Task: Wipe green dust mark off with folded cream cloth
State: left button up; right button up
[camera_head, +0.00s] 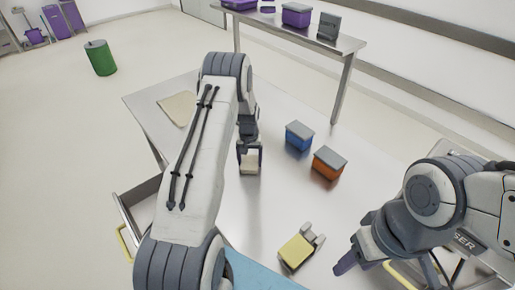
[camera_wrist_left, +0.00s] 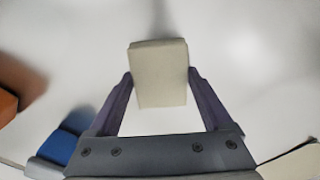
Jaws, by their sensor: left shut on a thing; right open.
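The folded cream cloth (camera_head: 250,168) is a small thick block held between the fingers of my left gripper (camera_head: 250,152), low over the steel table (camera_head: 262,215). In the left wrist view the cloth (camera_wrist_left: 158,85) sits between the two purple fingers of the left gripper (camera_wrist_left: 160,88), which press on its sides. I cannot tell whether the cloth touches the table. No green dust mark shows in either view; my left arm covers part of the table. My right gripper (camera_head: 362,262) is open and empty near the table's right front side.
A blue box (camera_head: 299,136) and an orange box (camera_head: 328,164) stand right of the cloth. A yellow-and-grey object (camera_head: 298,250) lies nearer. A flat cream sheet (camera_head: 178,108) lies at the table's far left. An open drawer (camera_head: 138,205) juts out left. The table between cloth and yellow object is clear.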

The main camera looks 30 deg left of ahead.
aim_at(255, 167)
pick_arm(q)
jog(key=shift+s+d, duration=0.3)
jog(key=shift+d, duration=0.45)
jog(key=shift+s+d, duration=0.3)
jog(key=shift+d, duration=0.4)
notch_tip(255, 167, up, 4)
jog(key=shift+f+p, duration=0.25)
jog(key=shift+p, duration=0.8)
jog(key=shift+a+r+p, duration=0.1)
jog(key=shift+r+p, duration=1.35)
jog(key=shift+r, duration=0.9)
pick_arm(e)
jog(key=r, duration=0.5)
jog(key=shift+s, duration=0.4)
